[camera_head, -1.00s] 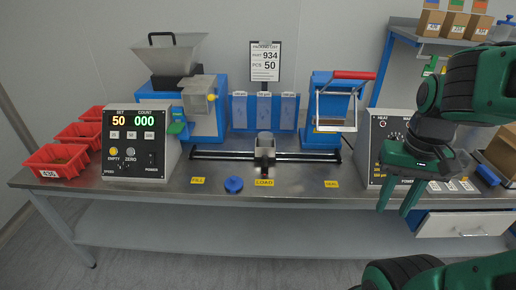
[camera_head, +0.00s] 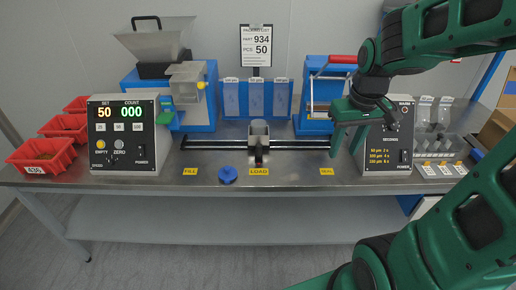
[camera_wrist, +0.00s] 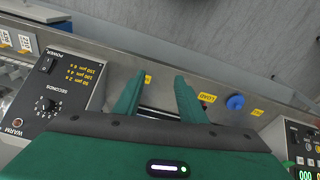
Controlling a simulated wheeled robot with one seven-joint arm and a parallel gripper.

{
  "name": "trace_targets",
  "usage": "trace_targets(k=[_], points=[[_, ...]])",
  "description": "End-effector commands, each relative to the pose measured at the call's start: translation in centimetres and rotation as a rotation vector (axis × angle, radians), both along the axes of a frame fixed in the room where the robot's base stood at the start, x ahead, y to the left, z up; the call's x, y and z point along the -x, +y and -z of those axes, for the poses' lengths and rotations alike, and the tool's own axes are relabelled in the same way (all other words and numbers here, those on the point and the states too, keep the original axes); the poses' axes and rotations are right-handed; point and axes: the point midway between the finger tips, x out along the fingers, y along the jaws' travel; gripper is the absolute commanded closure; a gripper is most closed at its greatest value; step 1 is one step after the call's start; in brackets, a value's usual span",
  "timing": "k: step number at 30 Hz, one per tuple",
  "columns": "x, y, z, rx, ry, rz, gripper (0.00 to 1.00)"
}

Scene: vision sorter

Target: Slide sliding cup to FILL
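The sliding cup (camera_head: 259,138) is a grey metal cup on a dark rail (camera_head: 215,145), in line with the yellow LOAD label (camera_head: 258,171). The yellow FILL label (camera_head: 190,171) is to its left on the bench edge, and the third yellow label (camera_head: 326,171) is to its right. My gripper (camera_head: 347,150) is to the right of the cup, over the rail's right end, fingers pointing down and apart. In the wrist view my gripper (camera_wrist: 160,90) is open with nothing between its fingers. The cup is not visible in the wrist view.
A blue knob (camera_head: 227,175) lies between FILL and LOAD. A counter box (camera_head: 124,135) and a hopper machine (camera_head: 180,90) stand left. A sealer with a red handle (camera_head: 342,59) stands behind my gripper, and a timer box (camera_head: 392,150) to its right. Red bins (camera_head: 42,153) are far left.

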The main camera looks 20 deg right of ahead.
Motion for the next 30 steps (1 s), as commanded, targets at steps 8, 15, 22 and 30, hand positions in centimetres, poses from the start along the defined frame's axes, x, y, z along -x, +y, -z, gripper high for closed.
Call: trace_targets(k=[8, 15, 22, 30], points=[[-13.9, 7.2, 3.3, -0.014, -0.139, -0.395, 0.63], [-19.8, 12.7, 5.4, -0.049, -0.231, -0.580, 0.63], [-21.2, 14.0, 6.5, -0.059, -0.250, -0.616, 0.63], [-22.5, 14.6, 10.4, -0.059, -0.248, -0.614, 0.63]])
